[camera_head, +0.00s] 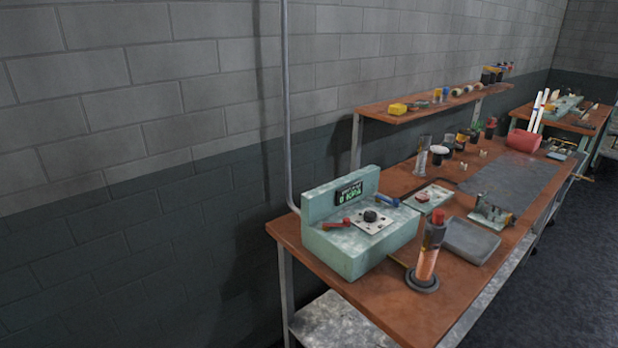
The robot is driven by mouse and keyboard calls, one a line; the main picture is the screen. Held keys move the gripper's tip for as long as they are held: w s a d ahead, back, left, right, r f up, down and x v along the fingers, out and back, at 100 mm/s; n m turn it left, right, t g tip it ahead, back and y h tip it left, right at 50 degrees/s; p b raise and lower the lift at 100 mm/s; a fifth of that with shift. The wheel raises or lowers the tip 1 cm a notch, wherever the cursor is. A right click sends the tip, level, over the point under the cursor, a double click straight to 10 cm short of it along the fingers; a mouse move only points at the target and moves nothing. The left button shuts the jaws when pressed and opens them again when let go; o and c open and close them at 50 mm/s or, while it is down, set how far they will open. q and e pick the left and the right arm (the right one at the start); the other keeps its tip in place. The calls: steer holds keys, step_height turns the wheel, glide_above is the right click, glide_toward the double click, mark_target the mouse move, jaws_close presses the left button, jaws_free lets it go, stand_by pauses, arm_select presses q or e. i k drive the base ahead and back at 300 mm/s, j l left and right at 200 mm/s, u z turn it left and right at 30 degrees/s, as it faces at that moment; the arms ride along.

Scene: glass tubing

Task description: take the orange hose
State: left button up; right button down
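An orange upright tube-like thing (427,262) stands near the front of the brown workbench. It has a dark band and a red top, and its foot is in a dark round base (422,281). It is the only clearly orange, long thing I can make out; I cannot tell for certain that it is the hose. Neither of my grippers is in view.
A pale green machine (348,258) with red and blue levers stands left of it on the bench (400,318). A grey tray (470,240) and small metal device (492,213) lie to the right. A raised shelf (375,110) runs behind. Dark floor is free at right.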

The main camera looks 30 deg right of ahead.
mark_target(422, 276)
steer(key=z, duration=0.85)
